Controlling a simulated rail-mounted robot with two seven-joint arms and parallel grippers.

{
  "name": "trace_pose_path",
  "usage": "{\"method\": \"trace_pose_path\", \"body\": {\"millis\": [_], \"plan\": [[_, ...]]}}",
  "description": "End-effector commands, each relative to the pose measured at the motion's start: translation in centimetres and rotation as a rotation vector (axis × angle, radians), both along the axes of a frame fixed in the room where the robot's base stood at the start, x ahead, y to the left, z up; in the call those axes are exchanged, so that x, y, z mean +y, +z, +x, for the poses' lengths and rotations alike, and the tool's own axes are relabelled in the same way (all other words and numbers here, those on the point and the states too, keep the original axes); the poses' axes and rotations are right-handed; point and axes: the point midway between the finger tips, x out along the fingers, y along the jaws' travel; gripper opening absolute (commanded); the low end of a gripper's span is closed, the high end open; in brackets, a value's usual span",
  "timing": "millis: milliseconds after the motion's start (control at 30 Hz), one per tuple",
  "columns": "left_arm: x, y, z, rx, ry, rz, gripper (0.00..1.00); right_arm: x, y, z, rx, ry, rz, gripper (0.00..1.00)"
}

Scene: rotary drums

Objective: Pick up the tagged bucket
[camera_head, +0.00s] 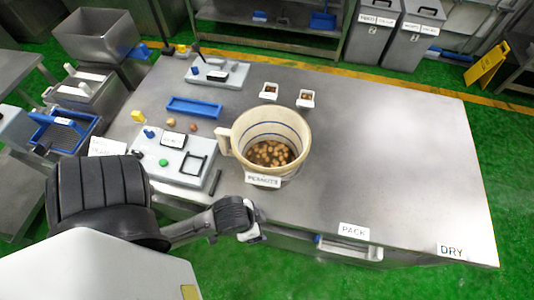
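The tagged bucket (301,150) is cream coloured and stands upright on the steel table, with a handle on its left side. Several round brown pieces lie in its bottom. A white tag (262,180) reading PEANUTS is on its front. My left gripper (251,232) is at the table's front edge, nearer to me than the bucket and apart from it. Its fingers are mostly hidden by my wrist, so I cannot tell whether they are open. My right gripper is not in view.
The steel table (400,150) is clear to the bucket's right. Two small dishes (306,98) stand behind the bucket. A blue tray (194,107) and a scale-like panel (175,158) lie to its left. Grey bins (413,45) and a yellow floor sign (487,63) stand beyond.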

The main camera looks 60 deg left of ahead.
Motion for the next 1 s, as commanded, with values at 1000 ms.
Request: {"method": "trace_pose_path", "body": {"millis": [1000], "plan": [[0.29, -0.42, 0.6, -0.022, -0.028, 0.026, 0.53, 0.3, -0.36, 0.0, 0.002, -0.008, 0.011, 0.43]]}}
